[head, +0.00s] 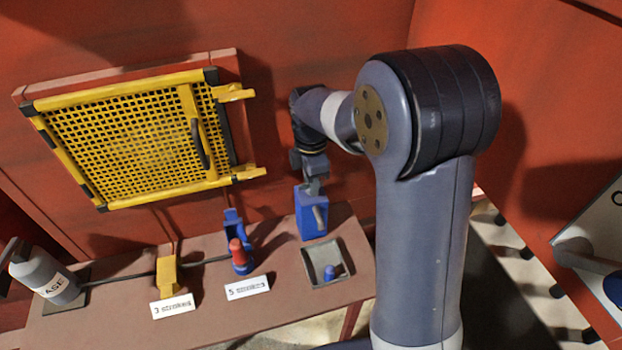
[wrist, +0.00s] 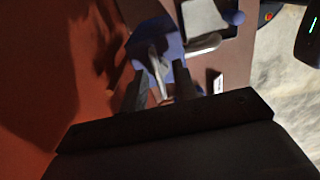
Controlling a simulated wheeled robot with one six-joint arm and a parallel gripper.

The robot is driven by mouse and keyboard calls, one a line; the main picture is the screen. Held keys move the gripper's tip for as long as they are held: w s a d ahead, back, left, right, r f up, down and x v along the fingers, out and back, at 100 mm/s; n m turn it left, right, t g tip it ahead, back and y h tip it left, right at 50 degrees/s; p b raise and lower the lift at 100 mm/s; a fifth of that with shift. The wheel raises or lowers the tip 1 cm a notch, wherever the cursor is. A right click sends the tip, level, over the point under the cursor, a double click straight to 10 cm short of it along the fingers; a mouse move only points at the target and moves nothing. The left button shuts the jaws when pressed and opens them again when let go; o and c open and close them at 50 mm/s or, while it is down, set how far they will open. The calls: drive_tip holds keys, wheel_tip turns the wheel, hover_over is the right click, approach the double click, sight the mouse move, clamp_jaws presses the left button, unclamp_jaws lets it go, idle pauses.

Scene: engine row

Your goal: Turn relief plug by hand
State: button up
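A blue block (head: 309,222) with a grey lever-like piece (head: 320,217) on its front stands at the back of the bench. My gripper (head: 314,185) is directly above it, pointing down. In the wrist view the blue block (wrist: 172,44) and its pale grey piece (wrist: 156,62) lie just beyond my fingertips (wrist: 160,72). The two fingers are apart, one on each side of the grey piece's near end; contact is not clear. No part is clearly labelled as the relief plug. A small blue knob (head: 330,272) sits in a tray.
The square grey tray (head: 309,265) stands in front of the block. A red-topped blue fitting (head: 238,256), a yellow fitting (head: 167,275) and a grey bottle (head: 45,275) stand to the left. A yellow mesh guard (head: 125,135) hangs on the red wall behind.

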wheel_tip(320, 180, up, 11)
drive_tip(key=shift+b, duration=0.35)
drive_tip(key=shift+f, duration=0.15)
wheel_tip(320, 180, down, 11)
drive_tip(key=shift+r+p, duration=0.2)
drive_tip(key=shift+p, duration=0.2)
drive_tip(key=shift+w, duration=0.1)
drive_tip(key=shift+r, duration=0.15)
idle(0.4)
